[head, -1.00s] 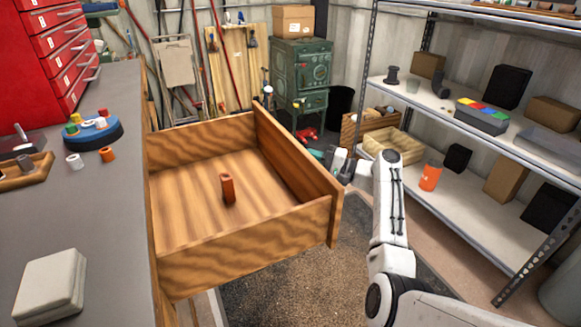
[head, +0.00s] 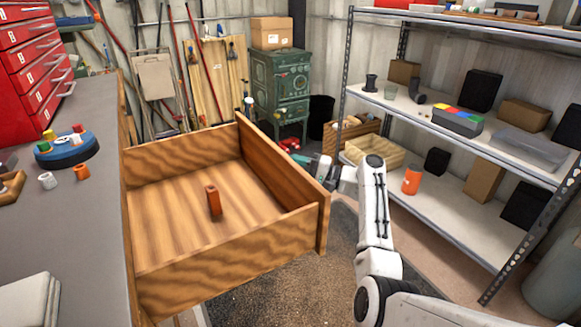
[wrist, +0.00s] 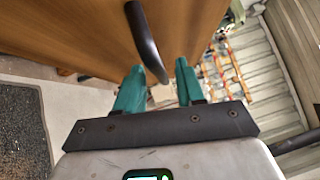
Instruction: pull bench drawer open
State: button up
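The wooden bench drawer (head: 225,250) stands well out from the grey-topped bench (head: 85,185). In the wrist view, the drawer's wooden front (wrist: 75,30) carries a dark bar handle (wrist: 146,42). My gripper (wrist: 159,75) has two teal fingers spread apart, with the near end of the handle showing between them. A gap shows on each side of the handle; the depth between them is hard to tell. In the head view my gripper (head: 322,168) is at the outer side of the drawer front, partly hidden.
A metal shelf rack (head: 470,150) stands to the right of my arm. Wooden crates (head: 372,150) and a green cabinet (head: 281,85) stand behind. A dark mat (head: 270,285) covers the floor below the drawer. Cups and a blue round holder (head: 66,150) sit on the bench.

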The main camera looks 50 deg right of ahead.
jog(key=v, duration=1.1)
jog(key=shift+p, duration=0.35)
jog(key=shift+w+f, duration=0.1)
